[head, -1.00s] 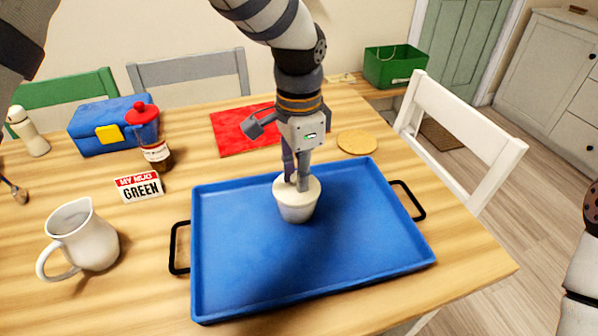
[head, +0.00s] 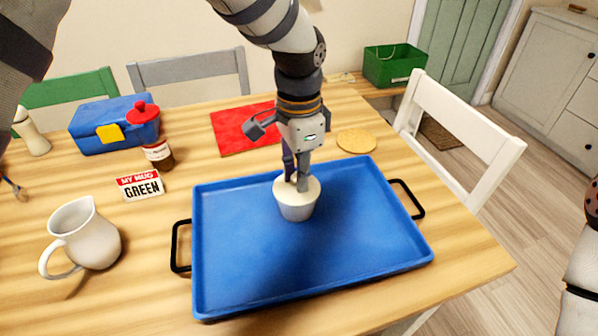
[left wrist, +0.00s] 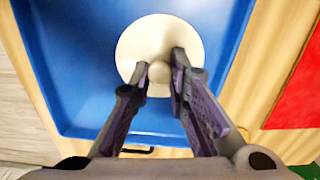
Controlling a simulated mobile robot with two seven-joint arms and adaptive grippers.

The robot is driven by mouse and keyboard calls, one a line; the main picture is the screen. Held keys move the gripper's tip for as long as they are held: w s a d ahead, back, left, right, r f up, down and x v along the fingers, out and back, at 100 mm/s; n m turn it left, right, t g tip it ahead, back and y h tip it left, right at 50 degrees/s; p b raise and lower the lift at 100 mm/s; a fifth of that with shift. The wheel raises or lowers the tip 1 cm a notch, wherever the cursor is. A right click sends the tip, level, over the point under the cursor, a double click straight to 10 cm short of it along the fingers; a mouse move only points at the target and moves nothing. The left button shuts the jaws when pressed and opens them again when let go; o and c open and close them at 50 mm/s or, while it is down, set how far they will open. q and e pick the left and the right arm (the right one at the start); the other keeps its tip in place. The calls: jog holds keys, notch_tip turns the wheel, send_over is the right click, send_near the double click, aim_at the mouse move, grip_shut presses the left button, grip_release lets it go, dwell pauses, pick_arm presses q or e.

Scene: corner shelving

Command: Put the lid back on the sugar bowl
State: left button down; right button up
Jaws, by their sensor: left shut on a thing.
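The white sugar bowl (head: 297,209) stands upright on the blue tray (head: 355,235) in the head view. Its pale round lid (head: 311,187) lies over the bowl's mouth and looks level; it also shows from above as a cream disc in the left wrist view (left wrist: 140,48). My left gripper (head: 297,186) points down from above, shut on the lid's round knob (left wrist: 159,73). The lid hides the bowl in the left wrist view, so I cannot tell whether it is fully seated. My right gripper is out of view.
A red mat (head: 235,130) and cork coaster (head: 356,141) lie behind the tray. The tray is bare around the bowl.

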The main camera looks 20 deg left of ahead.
pick_arm(q)
jog(key=c, duration=1)
grip_release()
jog(key=shift+r+p, duration=0.45)
jog(key=shift+r, duration=3.1)
grip_shut()
jog(key=shift+f, duration=0.1)
jog(key=shift+f, duration=2.4)
